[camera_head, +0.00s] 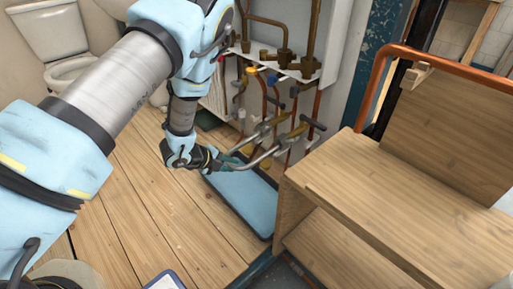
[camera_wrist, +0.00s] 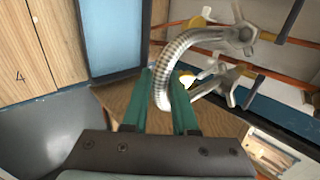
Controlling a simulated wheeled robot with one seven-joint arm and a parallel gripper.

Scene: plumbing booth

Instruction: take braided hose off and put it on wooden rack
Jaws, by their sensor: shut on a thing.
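The braided hose (camera_head: 265,158) is a silvery, U-shaped hose with metal end fittings. In the wrist view the braided hose (camera_wrist: 170,65) bends between my gripper's green fingers, and its two ends run right to the metal fittings. My gripper (camera_head: 228,161) is shut on the bend, in front of the pipework. The hose ends lie at the valves in the head view; I cannot tell whether they are joined to them. My gripper's fingers also show in the wrist view (camera_wrist: 166,105). The wooden rack (camera_head: 365,170), a shelf unit, stands at the right, its top board bare.
Copper pipes and valves (camera_head: 283,60) with coloured handles stand close behind the hose. A blue tray (camera_head: 243,200) lies on the floor below. An orange rail (camera_head: 440,58) runs above the rack. A toilet (camera_head: 58,38) is at the far left. Plank floor lies open at the left.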

